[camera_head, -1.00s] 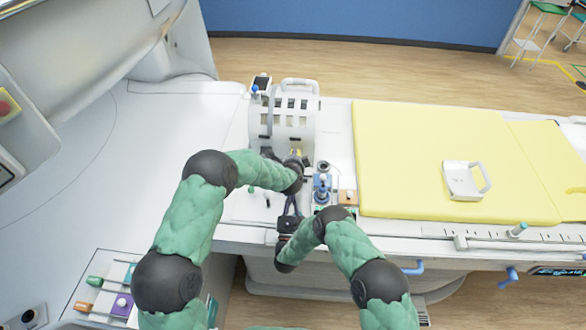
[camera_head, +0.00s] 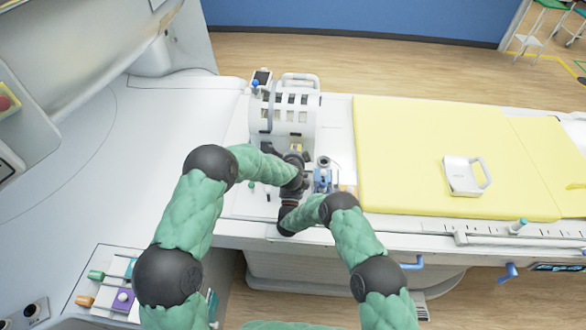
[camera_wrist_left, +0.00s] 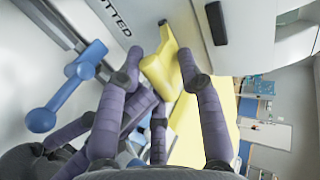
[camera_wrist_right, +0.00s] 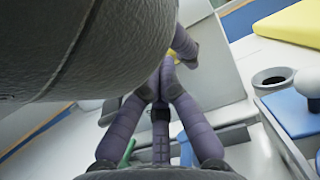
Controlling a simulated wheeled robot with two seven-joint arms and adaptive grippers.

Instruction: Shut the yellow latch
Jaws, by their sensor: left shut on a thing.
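The yellow latch (camera_wrist_left: 160,72) is between the purple fingers of my left gripper (camera_wrist_left: 174,46), which is shut on it. In the head view a small yellow bit of the latch (camera_head: 297,147) shows at the lower front of the white barred coil (camera_head: 287,119); the left wrist hides the rest. My right gripper (camera_wrist_right: 160,88) is just below the left one. Its fingertips come together with nothing visible between them. In the right wrist view, another purple finger and a bit of yellow show just beyond these tips.
A blue and white fixture (camera_head: 322,180) stands close right of the grippers. A blue ball-ended lever (camera_wrist_left: 68,90) is left of my left fingers. A yellow mat (camera_head: 420,140) covers the bed to the right, with a white handled piece (camera_head: 462,176) on it.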

